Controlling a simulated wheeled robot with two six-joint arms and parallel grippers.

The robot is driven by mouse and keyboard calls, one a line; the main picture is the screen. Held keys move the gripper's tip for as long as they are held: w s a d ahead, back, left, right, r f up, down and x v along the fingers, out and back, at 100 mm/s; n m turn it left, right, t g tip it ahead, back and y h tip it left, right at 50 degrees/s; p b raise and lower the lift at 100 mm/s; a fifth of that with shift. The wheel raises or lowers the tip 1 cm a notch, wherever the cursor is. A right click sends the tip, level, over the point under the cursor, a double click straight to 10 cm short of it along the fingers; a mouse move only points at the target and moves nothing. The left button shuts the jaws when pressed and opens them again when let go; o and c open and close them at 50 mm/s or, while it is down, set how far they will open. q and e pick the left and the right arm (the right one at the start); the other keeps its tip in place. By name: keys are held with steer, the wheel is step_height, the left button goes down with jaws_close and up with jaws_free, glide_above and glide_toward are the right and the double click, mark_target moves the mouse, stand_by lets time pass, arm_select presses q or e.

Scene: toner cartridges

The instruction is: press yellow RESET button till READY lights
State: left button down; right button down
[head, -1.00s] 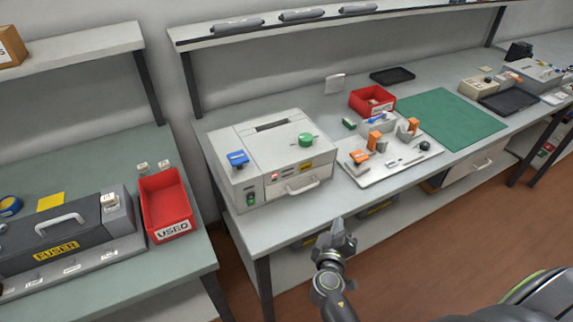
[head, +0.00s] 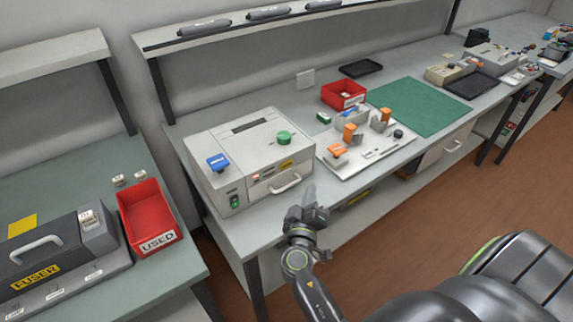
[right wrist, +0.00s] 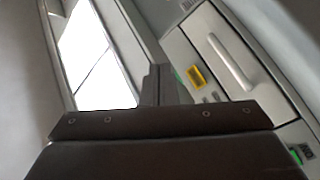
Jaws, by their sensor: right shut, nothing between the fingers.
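A small red mark (head: 256,178) shows on the front; I cannot make out a READY light. My right gripper (head: 308,194) is shut and empty, in front of the machine below its drawer handle, apparently not touching it. My left gripper is out of view.
A white tray (head: 345,172) with orange-handled parts lies right of the machine. Behind are a red bin (head: 327,97) and green mat (head: 420,106). A red USED bin (head: 128,216) and FUSER unit (head: 85,258) stand left. The bench's front edge is near my gripper.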

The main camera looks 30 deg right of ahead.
mark_target(292, 162)
steer(key=w, duration=0.7)
steer(key=shift+w+a+b, duration=0.25)
steer(key=shift+w+b, duration=0.15)
steer(key=shift+b, duration=0.05)
stand_by(1.6)
steer(key=shift+w+b, duration=0.4)
steer(key=shift+b, duration=0.05)
steer(key=shift+w+b, duration=0.35)
stand_by(0.5)
steer(key=shift+s, duration=0.8)
